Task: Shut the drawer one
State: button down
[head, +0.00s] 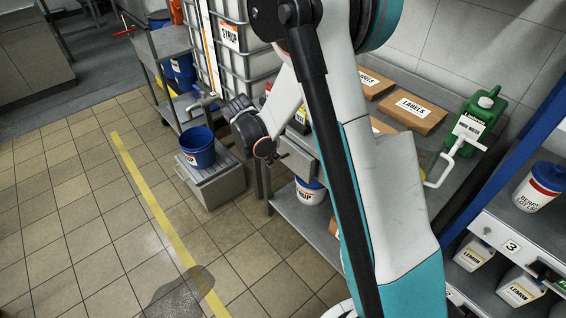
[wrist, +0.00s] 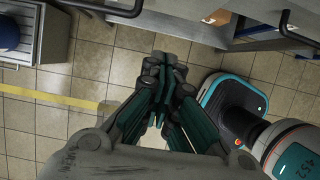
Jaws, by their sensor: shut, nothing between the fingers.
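A grey drawer (head: 302,156) with a dark handle sits under the workbench in the head view, partly hidden behind my arm. I can read no number on it, and I cannot tell how far out it is. In the wrist view, a pale drawer-like part (wrist: 243,38) with a dark bar handle shows at the top right.
A blue bucket (head: 196,147) stands on a grey box (head: 217,187) left of the bench. A caged syrup tank (head: 243,62) is behind. Cartons (head: 412,110) and a green jug (head: 475,118) are on the bench. Open tiled floor lies left, with a dark wet patch (head: 183,292).

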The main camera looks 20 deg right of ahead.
aim_at(299, 159)
jog(key=shift+w+d+f+b, duration=0.35)
jog(key=shift+d+f+b, duration=0.5)
jog(key=shift+d+f, duration=0.5)
jog(key=shift+w+d+f+b, duration=0.4)
jog(key=shift+d+f+b, duration=0.6)
jog(key=shift+f, duration=0.7)
jog(key=shift+w+d+f+b, duration=0.35)
jog(key=shift+d+f+b, duration=0.4)
jog(key=shift+d+f, duration=0.65)
jog(key=shift+a+f, duration=0.1)
jog(key=d, duration=0.2)
jog(key=w+d, duration=0.1)
jog(key=d, duration=0.1)
jog(key=shift+w+d, duration=0.2)
jog(key=shift+d, duration=0.2)
jog(key=shift+a, duration=0.1)
